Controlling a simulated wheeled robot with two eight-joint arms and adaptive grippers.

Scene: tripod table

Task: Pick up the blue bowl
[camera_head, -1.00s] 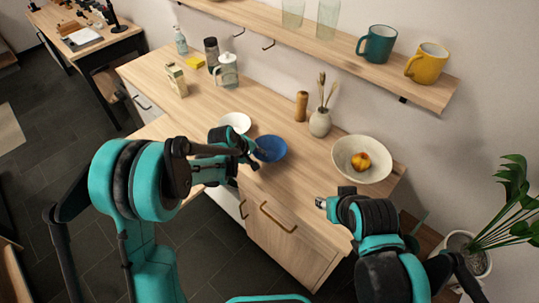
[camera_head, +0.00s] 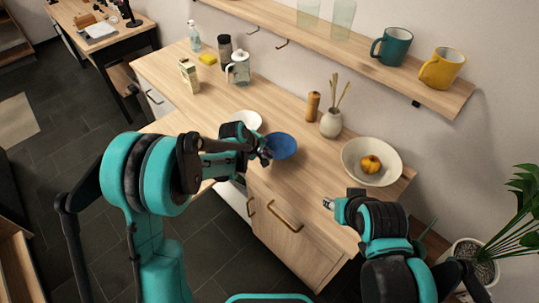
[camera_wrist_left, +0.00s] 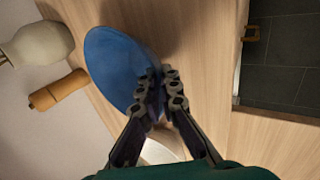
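The blue bowl (camera_head: 283,145) stands on the wooden counter beside a white bowl (camera_head: 247,118). In the left wrist view the blue bowl (camera_wrist_left: 115,62) fills the upper left, and the fingers hide part of its near edge. My left gripper (camera_head: 267,153) is at the bowl's left edge. In the left wrist view its fingertips (camera_wrist_left: 161,80) are close together with the rim between them, one finger over the bowl and one outside. No lift off the counter is visible. My right gripper (camera_head: 328,204) is away from the bowl, near the counter's front; its fingers are too small to read.
A cream bowl with a fruit (camera_head: 370,163), a vase (camera_head: 331,124) and a wooden mill (camera_head: 313,105) stand to the right. A glass jug (camera_head: 239,69) is behind. A shelf with mugs (camera_head: 391,47) hangs above. The counter in front of the cream bowl is clear.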

